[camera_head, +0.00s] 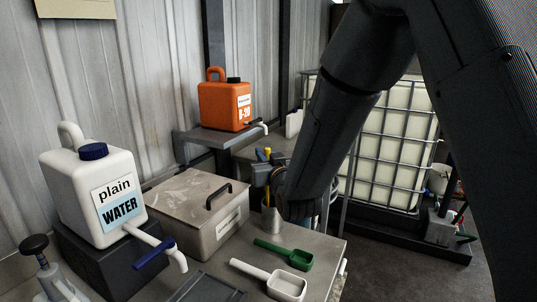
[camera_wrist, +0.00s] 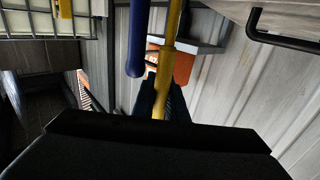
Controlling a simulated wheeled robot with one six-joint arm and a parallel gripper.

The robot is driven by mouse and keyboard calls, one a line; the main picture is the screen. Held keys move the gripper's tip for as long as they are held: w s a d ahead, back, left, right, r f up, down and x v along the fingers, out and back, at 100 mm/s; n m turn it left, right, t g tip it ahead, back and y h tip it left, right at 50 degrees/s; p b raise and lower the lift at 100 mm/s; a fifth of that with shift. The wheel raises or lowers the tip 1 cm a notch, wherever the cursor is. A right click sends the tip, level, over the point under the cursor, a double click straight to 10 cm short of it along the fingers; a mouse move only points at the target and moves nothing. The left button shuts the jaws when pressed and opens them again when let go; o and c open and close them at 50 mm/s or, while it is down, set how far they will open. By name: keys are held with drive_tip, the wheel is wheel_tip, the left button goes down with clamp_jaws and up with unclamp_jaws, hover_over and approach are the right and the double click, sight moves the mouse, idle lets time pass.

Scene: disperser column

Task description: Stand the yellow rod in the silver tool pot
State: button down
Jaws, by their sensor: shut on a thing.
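The yellow rod (camera_head: 267,153) shows as a short yellow end above my gripper (camera_head: 268,178) in the head view. In the wrist view a long stretch of the yellow rod (camera_wrist: 171,40) runs down the picture to the dark fingers (camera_wrist: 160,103), which are shut on it. A small silver tapered vessel (camera_head: 271,222), seemingly the tool pot, stands on the grey table below my gripper. Its opening and the rod's lower end cannot be made out. A dark blue rounded bar (camera_wrist: 138,40) shows beside the rod in the wrist view; whether they touch is unclear.
A lidded metal box (camera_head: 190,204) stands left of the silver vessel. Green (camera_head: 284,253) and white (camera_head: 270,279) scoops lie in front. A white water jug (camera_head: 84,190) is at left, an orange canister (camera_head: 218,105) on a shelf behind. A caged tank (camera_head: 391,145) stands behind my arm.

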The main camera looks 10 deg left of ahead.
drive_tip(key=shift+f, duration=0.15)
drive_tip(key=c, duration=2.2)
unclamp_jaws()
drive_tip(key=shift+f, duration=0.1)
drive_tip(key=o, duration=0.4)
drive_tip(key=shift+o, duration=0.2)
